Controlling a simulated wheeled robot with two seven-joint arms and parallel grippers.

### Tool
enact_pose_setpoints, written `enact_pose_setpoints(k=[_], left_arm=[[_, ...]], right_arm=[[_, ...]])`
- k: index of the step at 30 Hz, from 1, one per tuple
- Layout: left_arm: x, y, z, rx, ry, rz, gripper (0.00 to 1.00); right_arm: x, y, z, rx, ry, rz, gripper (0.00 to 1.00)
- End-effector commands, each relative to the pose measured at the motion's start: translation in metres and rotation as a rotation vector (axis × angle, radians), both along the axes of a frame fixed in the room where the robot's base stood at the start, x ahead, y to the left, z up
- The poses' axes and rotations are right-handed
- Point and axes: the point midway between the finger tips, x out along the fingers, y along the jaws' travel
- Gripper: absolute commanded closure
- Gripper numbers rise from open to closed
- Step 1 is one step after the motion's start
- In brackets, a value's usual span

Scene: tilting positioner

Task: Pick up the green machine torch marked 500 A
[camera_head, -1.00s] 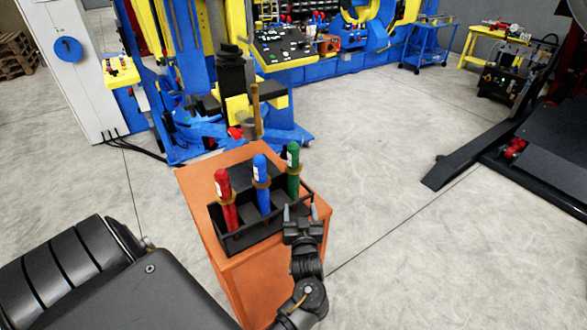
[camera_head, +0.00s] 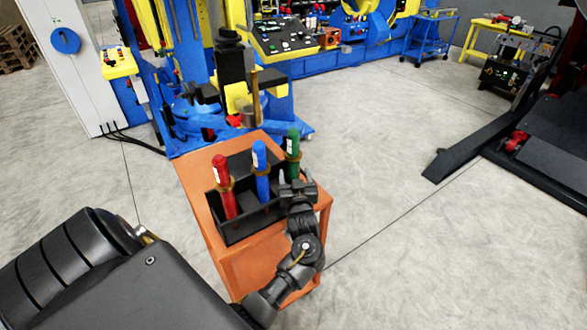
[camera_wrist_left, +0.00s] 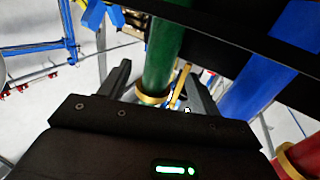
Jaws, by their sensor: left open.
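The green torch (camera_head: 292,146) stands upright in the right end of the black holder (camera_head: 237,229), and its marking is not readable. My left gripper (camera_head: 295,182) is at the holder's right end, in front of the green torch and hiding its lower part. In the left wrist view the green torch (camera_wrist_left: 165,50) shows between the two spread fingers of the left gripper (camera_wrist_left: 157,78); I see no grip on it. A blue torch (camera_head: 260,160) and a red torch (camera_head: 222,175) stand in the same holder. My right gripper is not in view.
The holder stands on an orange cabinet (camera_head: 193,165). Behind it is a blue and yellow machine (camera_head: 240,95) with a control panel (camera_head: 283,37). The blue torch (camera_wrist_left: 262,75) is close to the right finger's side in the wrist view. Open floor lies to the right.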

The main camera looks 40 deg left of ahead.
Motion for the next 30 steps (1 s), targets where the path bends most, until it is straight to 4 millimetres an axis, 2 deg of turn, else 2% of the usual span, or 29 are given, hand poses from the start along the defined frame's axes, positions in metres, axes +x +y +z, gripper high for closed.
enact_pose_setpoints(k=[1,4,14,17,27,29,30], left_arm=[[0.006,0.007,-0.004,0.003,-0.003,0.001,0.37],[0.015,0.016,-0.004,0.002,-0.001,-0.001,0.37],[0.022,0.022,-0.001,-0.001,0.001,-0.001,0.37],[0.022,0.022,-0.001,-0.001,0.001,-0.001,0.47],[0.022,0.022,-0.001,-0.001,0.001,-0.001,0.92],[0.022,0.022,-0.001,-0.001,0.001,-0.001,1.0],[0.022,0.022,-0.001,-0.001,0.001,-0.001,1.0]], right_arm=[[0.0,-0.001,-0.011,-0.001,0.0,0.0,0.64],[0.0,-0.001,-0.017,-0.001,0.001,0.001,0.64],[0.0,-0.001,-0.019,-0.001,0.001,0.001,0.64],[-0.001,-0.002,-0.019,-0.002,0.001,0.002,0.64],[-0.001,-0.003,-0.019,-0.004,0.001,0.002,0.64],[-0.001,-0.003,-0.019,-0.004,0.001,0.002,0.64],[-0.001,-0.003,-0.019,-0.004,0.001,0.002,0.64]])
